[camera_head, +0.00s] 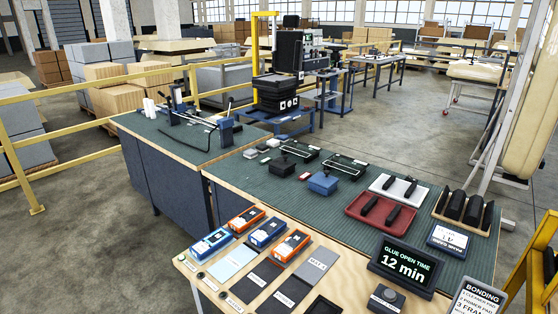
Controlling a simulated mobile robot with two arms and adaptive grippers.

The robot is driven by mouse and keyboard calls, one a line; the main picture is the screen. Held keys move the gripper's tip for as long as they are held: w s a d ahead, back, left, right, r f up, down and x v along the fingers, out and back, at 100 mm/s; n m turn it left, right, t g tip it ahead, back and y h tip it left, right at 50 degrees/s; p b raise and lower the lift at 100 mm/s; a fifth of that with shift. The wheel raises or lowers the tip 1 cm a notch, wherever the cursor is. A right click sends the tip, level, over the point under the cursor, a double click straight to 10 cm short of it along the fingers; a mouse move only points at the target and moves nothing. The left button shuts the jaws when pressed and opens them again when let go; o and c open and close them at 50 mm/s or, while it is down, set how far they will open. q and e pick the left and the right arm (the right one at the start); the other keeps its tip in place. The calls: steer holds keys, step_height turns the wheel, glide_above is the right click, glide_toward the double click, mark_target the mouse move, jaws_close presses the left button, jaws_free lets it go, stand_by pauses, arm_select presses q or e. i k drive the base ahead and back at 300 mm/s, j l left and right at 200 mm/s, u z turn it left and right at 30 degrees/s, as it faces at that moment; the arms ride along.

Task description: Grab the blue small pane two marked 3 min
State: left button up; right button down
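Several small boxes lie on the wooden board at the front left of the table. A bright blue one with a pale top (210,243) is leftmost. A dark blue one (267,232) lies between an orange one (245,219) behind and another orange one (290,245) in front. A light blue flat panel (232,263) lies in front of the bright blue box. Their markings are too small to read, so I cannot tell which is marked 3 min. Neither of my grippers is in view.
Dark flat panels (292,291) lie on the board. A display (404,265) reads "GLUE OPEN TIME 12 min". A red tray (380,215), a white tray (398,190), a blue block (323,182) and a black rack (464,209) stand on the green mat.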

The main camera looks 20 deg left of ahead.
mark_target(210, 243)
steer(key=u, duration=1.25)
steer(key=i+j+z, duration=0.1)
steer(key=j, duration=0.45)
steer(key=i+j+z, duration=0.1)
steer(key=j, duration=0.4)
steer(key=i+j+z, duration=0.1)
steer(key=j, duration=0.45)
steer(key=i, duration=0.05)
